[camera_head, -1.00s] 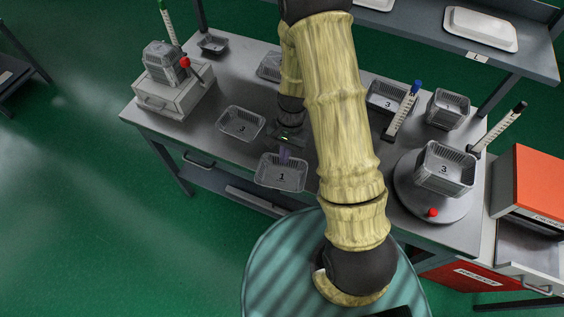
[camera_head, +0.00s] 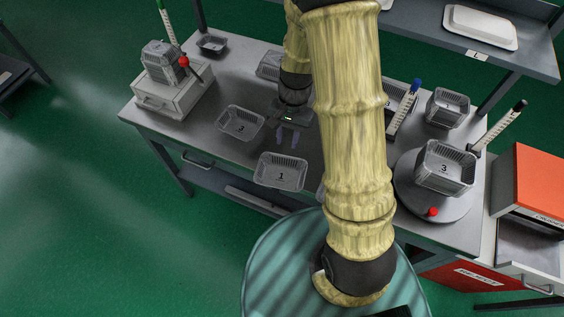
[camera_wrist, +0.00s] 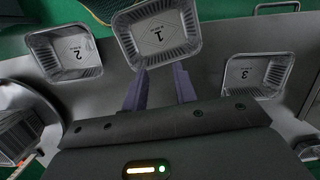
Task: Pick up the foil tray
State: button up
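Several foil trays are in view. Tray 1 (camera_head: 281,174) lies flat and empty near the table's front edge; in the wrist view tray 1 (camera_wrist: 157,33) is top centre, beyond the fingertips. Tray 3 (camera_head: 240,123) lies left of it; in the wrist view tray 3 (camera_wrist: 256,74) is at right. Tray 2 (camera_wrist: 66,56) is left in the wrist view and mostly hidden by my arm in the head view. My gripper (camera_head: 289,135) is open and empty, behind tray 1. Its two fingers (camera_wrist: 160,86) are apart, pointing at tray 1's near rim; contact cannot be told.
Stacked foil trays stand on a grey box (camera_head: 173,99) at left, on a round turntable (camera_head: 432,205) at right, and at the back right (camera_head: 447,108). A shelf (camera_head: 510,62) overhangs the back right. Orange-red boxes (camera_head: 538,185) stand right of the table.

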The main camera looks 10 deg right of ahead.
jog(key=s+d+r+n+t+h, duration=0.1)
jog(key=s+d+r+n+t, duration=0.2)
jog(key=s+r+n, duration=0.3)
notch_tip(320, 180, up, 5)
jog(key=shift+s+r+t, duration=0.2)
jog(key=shift+s+t, duration=0.4)
jog(key=shift+s, duration=0.2)
jog(key=shift+w+d, duration=0.1)
